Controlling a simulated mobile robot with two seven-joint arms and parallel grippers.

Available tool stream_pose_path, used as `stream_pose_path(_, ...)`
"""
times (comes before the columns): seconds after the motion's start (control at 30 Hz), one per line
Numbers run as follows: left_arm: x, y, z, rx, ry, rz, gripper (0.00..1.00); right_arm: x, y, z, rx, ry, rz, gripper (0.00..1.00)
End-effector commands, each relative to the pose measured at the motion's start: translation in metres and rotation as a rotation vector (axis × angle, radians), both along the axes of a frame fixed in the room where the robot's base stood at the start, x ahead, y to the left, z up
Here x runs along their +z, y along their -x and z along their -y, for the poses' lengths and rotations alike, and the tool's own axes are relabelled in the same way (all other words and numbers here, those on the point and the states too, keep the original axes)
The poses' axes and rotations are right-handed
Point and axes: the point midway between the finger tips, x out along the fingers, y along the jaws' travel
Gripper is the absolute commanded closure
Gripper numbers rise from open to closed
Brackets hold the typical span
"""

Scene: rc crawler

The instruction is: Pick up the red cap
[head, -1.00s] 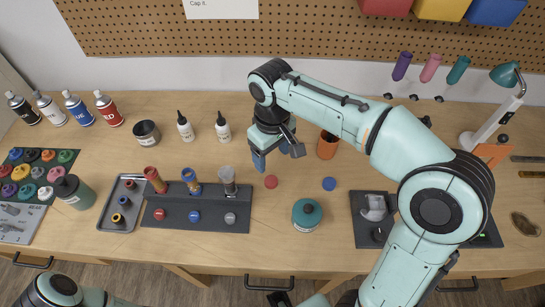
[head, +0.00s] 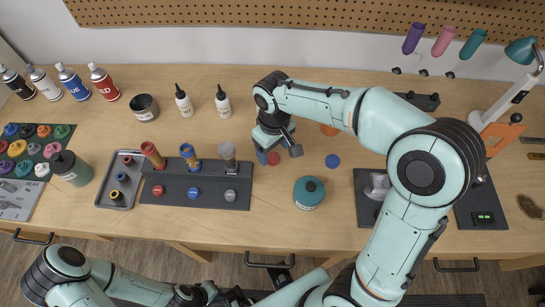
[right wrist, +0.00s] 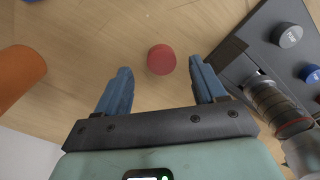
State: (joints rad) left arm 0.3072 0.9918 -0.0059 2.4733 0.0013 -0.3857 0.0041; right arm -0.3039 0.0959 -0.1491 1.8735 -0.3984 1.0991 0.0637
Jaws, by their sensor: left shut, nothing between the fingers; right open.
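The red cap (head: 273,159) lies on the wooden table right by my right gripper. In the right wrist view the round red cap (right wrist: 161,59) sits just beyond the blue fingertips, between their lines, slightly nearer the right finger. My right gripper (right wrist: 158,70) is open and empty, pointing down at the table; in the head view my right gripper (head: 267,153) partly hides that spot. My left gripper (head: 238,297) is low at the bottom edge of the head view, away from the table top, shut with nothing visible in it.
A blue cap (head: 332,161) and a teal jar (head: 309,188) are to the right. An orange cup (right wrist: 15,75) stands beside the gripper. Glue bottles (head: 223,105) stand behind.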

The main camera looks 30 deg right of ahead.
Motion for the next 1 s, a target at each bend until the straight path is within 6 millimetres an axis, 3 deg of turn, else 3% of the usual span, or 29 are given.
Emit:
stream_pose_path(0.2,-0.004,0.002,0.0,0.0,0.0,-0.002,1.0,-0.028,0.002,-0.002,0.001,0.0,-0.001,0.3)
stream_pose_path(0.47,-0.004,0.002,0.0,0.0,0.0,-0.002,1.0,-0.03,0.001,-0.001,0.001,0.0,0.001,0.3)
stream_pose_path(0.6,-0.004,0.002,0.0,0.0,-0.001,-0.001,1.0,-0.03,0.001,-0.001,0.001,0.0,0.001,0.73)
stream_pose_path(0.67,-0.004,0.002,0.0,0.0,0.0,-0.002,1.0,-0.03,0.001,-0.001,0.001,0.0,0.001,0.89)
stream_pose_path(1.0,-0.003,0.002,0.0,0.0,-0.001,-0.002,1.0,-0.028,0.001,-0.002,0.001,0.0,0.001,0.89)
